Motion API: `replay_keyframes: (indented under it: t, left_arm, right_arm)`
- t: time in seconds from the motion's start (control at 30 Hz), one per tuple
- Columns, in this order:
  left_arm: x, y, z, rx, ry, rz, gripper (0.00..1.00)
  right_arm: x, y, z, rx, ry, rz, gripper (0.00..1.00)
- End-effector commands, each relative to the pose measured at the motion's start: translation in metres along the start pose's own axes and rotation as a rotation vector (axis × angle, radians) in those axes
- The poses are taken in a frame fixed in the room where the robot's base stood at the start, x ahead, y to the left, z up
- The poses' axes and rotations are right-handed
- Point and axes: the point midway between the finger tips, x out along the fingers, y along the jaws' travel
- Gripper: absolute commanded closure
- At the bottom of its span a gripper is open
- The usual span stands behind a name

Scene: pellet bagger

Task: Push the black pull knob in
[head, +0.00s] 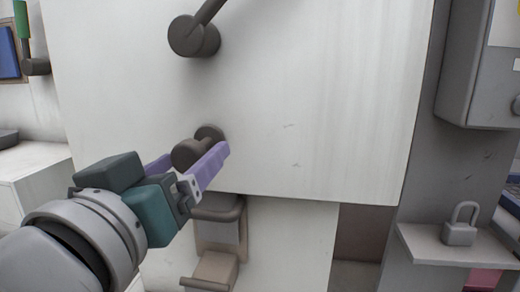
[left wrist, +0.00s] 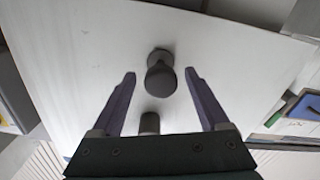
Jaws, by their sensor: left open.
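The black pull knob (head: 188,153) is a dark round knob on a short stem, standing out from the white panel (head: 320,100). It also shows in the left wrist view (left wrist: 160,78), centred between the fingers. My left gripper (head: 196,157) is open, its two purple fingers on either side of the knob. In the left wrist view the left gripper (left wrist: 160,74) shows gaps between the knob and both fingers. The nearer finger partly covers the knob's lower side in the head view. My right gripper is out of view.
A dark lever on a round hub (head: 194,36) sits on the panel above the knob. A brownish bracket-like part (head: 218,210) is just below. A grey padlock (head: 460,226) stands on a small shelf at the right. The panel's right half is clear.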

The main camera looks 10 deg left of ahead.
Motion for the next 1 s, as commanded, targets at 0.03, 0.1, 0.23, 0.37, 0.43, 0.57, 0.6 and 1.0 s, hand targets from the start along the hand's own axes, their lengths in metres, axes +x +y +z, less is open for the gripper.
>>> replay_keyframes:
  t: [0.03, 0.1, 0.23, 0.37, 0.43, 0.57, 0.6, 1.0]
  left_arm:
    - [0.006, 0.000, 0.000, 0.001, 0.001, 0.001, 0.22]
    - [0.011, 0.000, 0.000, 0.000, 0.000, 0.000, 0.22]
    - [0.016, 0.000, 0.000, 0.000, -0.001, -0.001, 0.22]
    - [0.016, 0.000, 0.001, -0.001, -0.002, -0.001, 0.22]
    - [0.016, 0.000, 0.001, -0.001, -0.002, -0.001, 0.22]
    - [0.016, 0.000, 0.001, -0.001, -0.001, -0.001, 0.32]
    - [0.016, 0.000, 0.001, -0.001, -0.001, -0.001, 0.36]
    - [0.016, 0.000, 0.000, -0.001, -0.001, -0.001, 0.81]
  right_arm:
    - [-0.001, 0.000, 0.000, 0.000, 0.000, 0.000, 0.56]
    - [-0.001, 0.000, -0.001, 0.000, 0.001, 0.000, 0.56]
    - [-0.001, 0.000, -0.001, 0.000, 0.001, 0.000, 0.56]
    - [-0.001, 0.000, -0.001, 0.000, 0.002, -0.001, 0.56]
    - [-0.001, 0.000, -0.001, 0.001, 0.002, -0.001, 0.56]
    - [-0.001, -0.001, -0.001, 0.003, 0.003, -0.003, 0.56]
    - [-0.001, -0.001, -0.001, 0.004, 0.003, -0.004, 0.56]
    - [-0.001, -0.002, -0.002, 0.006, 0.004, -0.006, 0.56]
